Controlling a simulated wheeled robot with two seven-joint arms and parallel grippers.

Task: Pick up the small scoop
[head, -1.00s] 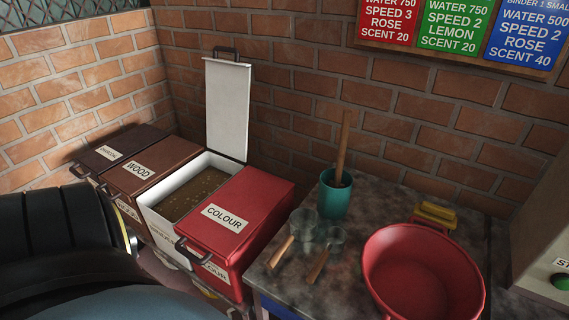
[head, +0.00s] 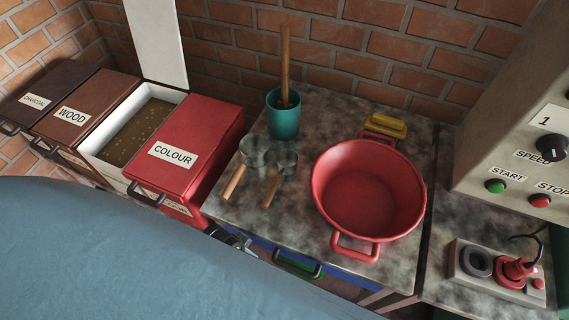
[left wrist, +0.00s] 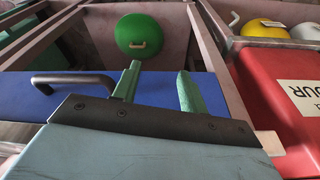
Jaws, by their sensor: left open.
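The small scoop (head: 287,162) lies on the dark stone worktop in the head view, its wooden handle toward the front edge. A larger scoop (head: 254,151) lies just left of it, also with a wooden handle. My left gripper (left wrist: 158,88) is open and empty in the left wrist view, its two green fingers apart. A dark part of it (head: 234,239) shows in the head view at the worktop's front edge, below the scoop handles and apart from them. No scoop shows in the left wrist view. My right gripper is not in view.
A red basin (head: 370,197) stands right of the scoops, and a teal cup (head: 283,118) with a wooden stick behind them. The red colour bin (head: 207,140) is left. A blue drawer front (left wrist: 35,95) with a black handle (left wrist: 72,82) is close to my left gripper.

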